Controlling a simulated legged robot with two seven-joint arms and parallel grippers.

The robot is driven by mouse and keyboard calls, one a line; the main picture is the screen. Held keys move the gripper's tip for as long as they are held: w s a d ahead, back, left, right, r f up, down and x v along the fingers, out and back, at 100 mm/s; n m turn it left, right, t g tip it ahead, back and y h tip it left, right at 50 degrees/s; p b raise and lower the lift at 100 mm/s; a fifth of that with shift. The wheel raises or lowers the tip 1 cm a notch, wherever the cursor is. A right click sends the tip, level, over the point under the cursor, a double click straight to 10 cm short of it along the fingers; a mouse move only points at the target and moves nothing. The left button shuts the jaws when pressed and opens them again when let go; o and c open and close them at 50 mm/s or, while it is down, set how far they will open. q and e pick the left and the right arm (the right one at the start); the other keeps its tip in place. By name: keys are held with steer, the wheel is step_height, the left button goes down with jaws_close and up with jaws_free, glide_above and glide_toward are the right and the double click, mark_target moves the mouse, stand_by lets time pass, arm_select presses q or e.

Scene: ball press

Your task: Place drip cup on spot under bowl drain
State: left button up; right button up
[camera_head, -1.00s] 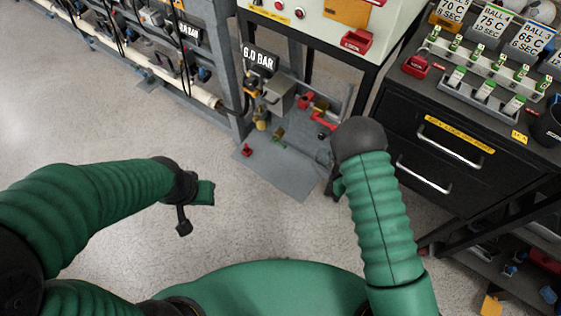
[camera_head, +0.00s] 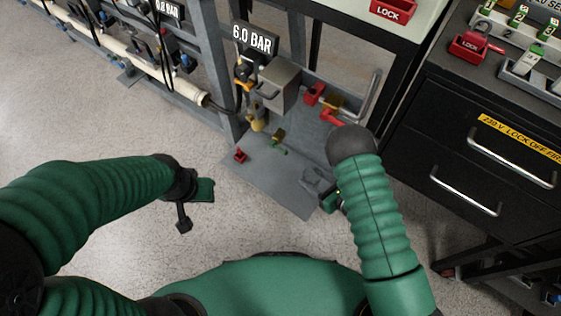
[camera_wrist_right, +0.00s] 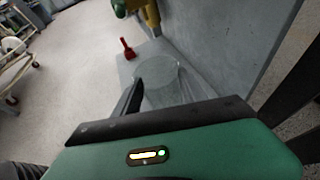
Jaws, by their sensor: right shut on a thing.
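My right gripper (camera_head: 318,187) is over the right front part of the grey floor plate. The right wrist view shows a clear, see-through cup (camera_wrist_right: 162,84) at its dark finger, and the gripper is shut on it. The cup is hard to make out in the head view. The yellow bowl (camera_head: 256,118) hangs under the regulator at the back of the plate, left of and beyond my right gripper. A marked spot under its drain cannot be made out. My left gripper (camera_head: 192,205) hangs over bare floor at the left; its opening is unclear.
The grey plate (camera_head: 262,182) carries a small red part (camera_head: 240,155) and a green-and-yellow valve (camera_head: 279,140). A grey box (camera_head: 279,88) and red handles (camera_head: 331,117) stand behind. A black drawer cabinet (camera_head: 450,140) stands at the right. The plate's front middle is clear.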

steer(key=w+a+b, duration=0.1)
steer(key=w+a, duration=0.2)
steer(key=w+a+f+b, duration=0.1)
steer(key=w+a+b, duration=0.1)
steer(key=w+a, duration=0.1)
steer(key=w+a+b, duration=0.1)
steer(key=w+a, duration=0.2)
steer(key=w, duration=0.2)
steer(key=shift+a+f+b, duration=0.2)
steer(key=shift+a+b, duration=0.1)
steer(key=f+b, duration=0.3)
steer(key=shift+w+a+f, duration=0.3)
steer(key=shift+w, duration=0.1)
steer(key=shift+r, duration=0.1)
steer(key=shift+f, duration=0.2)
steer(key=o, duration=1.5)
steer(key=shift+r, duration=0.1)
